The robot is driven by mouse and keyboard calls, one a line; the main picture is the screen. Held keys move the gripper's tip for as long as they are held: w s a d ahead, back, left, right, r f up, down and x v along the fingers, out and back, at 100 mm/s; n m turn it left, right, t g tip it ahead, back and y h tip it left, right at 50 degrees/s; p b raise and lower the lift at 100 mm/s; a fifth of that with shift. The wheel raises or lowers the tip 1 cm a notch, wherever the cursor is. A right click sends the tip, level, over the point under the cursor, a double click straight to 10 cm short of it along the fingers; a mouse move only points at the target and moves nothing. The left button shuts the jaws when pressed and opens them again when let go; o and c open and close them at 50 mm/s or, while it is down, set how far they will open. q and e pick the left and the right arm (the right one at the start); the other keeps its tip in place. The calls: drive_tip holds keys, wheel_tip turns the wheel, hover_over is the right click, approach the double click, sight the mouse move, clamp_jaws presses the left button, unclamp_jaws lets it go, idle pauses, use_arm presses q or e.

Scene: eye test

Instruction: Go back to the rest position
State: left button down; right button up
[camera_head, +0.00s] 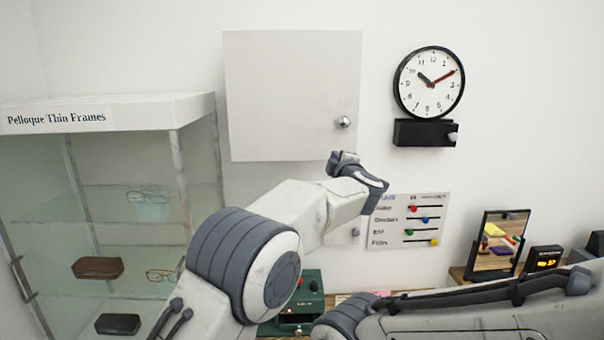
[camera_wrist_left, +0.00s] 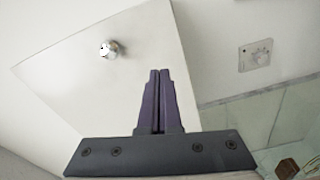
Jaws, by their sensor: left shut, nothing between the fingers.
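My left gripper (camera_head: 343,160) is raised in front of the wall, just below the lower right part of the white wall cabinet in the head view. In the left wrist view its two dark fingers (camera_wrist_left: 159,75) are pressed together with nothing between them. My right arm runs along the bottom right of the head view. Its gripper is not visible.
The white cabinet (camera_head: 285,90) has a round knob (camera_head: 344,122), also in the left wrist view (camera_wrist_left: 110,49). A clock (camera_head: 428,95), a slider panel (camera_head: 395,225) and a glass display case (camera_head: 100,112) surround my arm. A mirror (camera_head: 497,245) stands at right.

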use_arm(q)
drive_tip(key=s+a+f+m+g+h, duration=0.1)
drive_tip(key=s+a+f+m+g, duration=0.1)
drive_tip(key=s+a+f+m, duration=0.25)
drive_tip(key=s+a+f+m+g+h, duration=0.1)
drive_tip(key=a+f+m+g, duration=0.15)
drive_tip(key=a+f, duration=0.4)
drive_tip(key=s+a+f+m+g+h, duration=0.1)
drive_tip(key=s+a+f+m+g, duration=0.2)
drive_tip(key=a, duration=0.4)
drive_tip(key=s+a+f+m+g+y, duration=0.1)
drive_tip(key=s+a+f+m+g, duration=0.3)
drive_tip(key=s, duration=0.6)
drive_tip(key=s+a+f+g+y, duration=0.1)
drive_tip(key=s+a+f, duration=0.5)
drive_tip(key=s, duration=0.4)
drive_tip(key=s+a+f+m+g+y, duration=0.1)
drive_tip(key=s+a+f+g, duration=0.2)
drive_tip(key=s+a+f, duration=0.5)
drive_tip(key=s+d+f+m+g+b, duration=0.1)
drive_tip(key=s+d+f+m+b, duration=0.3)
drive_tip(key=s+d+b, duration=0.3)
drive_tip(key=s+d+f+m+g+h+b, duration=0.1)
drive_tip(key=s+d+f+m+b, duration=0.2)
drive_tip(key=s+d+b, duration=0.4)
drive_tip(key=d+f+b, duration=0.1)
drive_tip(key=d+b, duration=0.1)
drive_tip(key=shift+s+d+m, duration=0.35)
drive_tip(key=shift+m, duration=0.05)
drive_tip(key=shift+g, duration=0.25)
